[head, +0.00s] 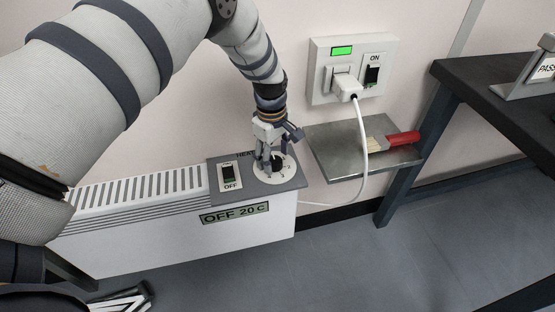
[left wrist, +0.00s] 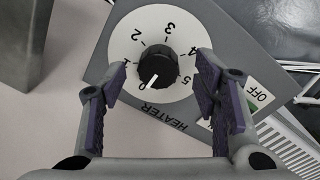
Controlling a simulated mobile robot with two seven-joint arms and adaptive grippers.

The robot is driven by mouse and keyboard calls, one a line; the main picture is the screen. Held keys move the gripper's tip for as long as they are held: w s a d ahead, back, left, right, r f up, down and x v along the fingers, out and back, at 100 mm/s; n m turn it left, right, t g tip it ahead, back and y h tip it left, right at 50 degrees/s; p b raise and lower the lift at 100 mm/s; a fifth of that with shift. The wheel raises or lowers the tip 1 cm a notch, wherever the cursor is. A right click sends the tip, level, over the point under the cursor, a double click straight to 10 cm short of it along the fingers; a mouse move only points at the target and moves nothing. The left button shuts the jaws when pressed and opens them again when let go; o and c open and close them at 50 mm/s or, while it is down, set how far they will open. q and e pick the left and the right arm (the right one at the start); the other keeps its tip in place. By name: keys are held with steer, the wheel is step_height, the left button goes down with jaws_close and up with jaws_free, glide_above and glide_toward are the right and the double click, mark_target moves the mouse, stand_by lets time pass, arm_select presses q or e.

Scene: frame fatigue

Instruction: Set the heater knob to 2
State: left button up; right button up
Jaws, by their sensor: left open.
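The heater knob (left wrist: 157,68) is black and round, on a white dial (left wrist: 128,40) with numbers from 0 to 5. Its white pointer line points toward the 0. In the head view, the dial (head: 287,177) is on the grey top panel of the white heater (head: 180,236), partly hidden by my left gripper (head: 270,160). My left gripper (left wrist: 161,64) is open above the dial, with one finger on each side of the knob and gaps between fingers and knob. I cannot tell how far the fingertips are above the dial. My right gripper is not in view.
The heater switch (head: 229,176) is marked OFF; the display (head: 235,213) reads OFF 20 C. A wall socket (head: 319,90) with a green light and ON switch holds a white plug (head: 345,87). Its cord hangs past a metal shelf (head: 335,150) bearing a red-handled brush (head: 402,138). A dark table (head: 480,75) stands right.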

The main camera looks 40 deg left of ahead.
arm_select(q)
steer(key=shift+f, duration=0.8)
steer(key=shift+w, duration=0.1)
steer(key=shift+c, duration=0.6)
steer(key=c, duration=1.1)
steer(key=shift+o, duration=0.2)
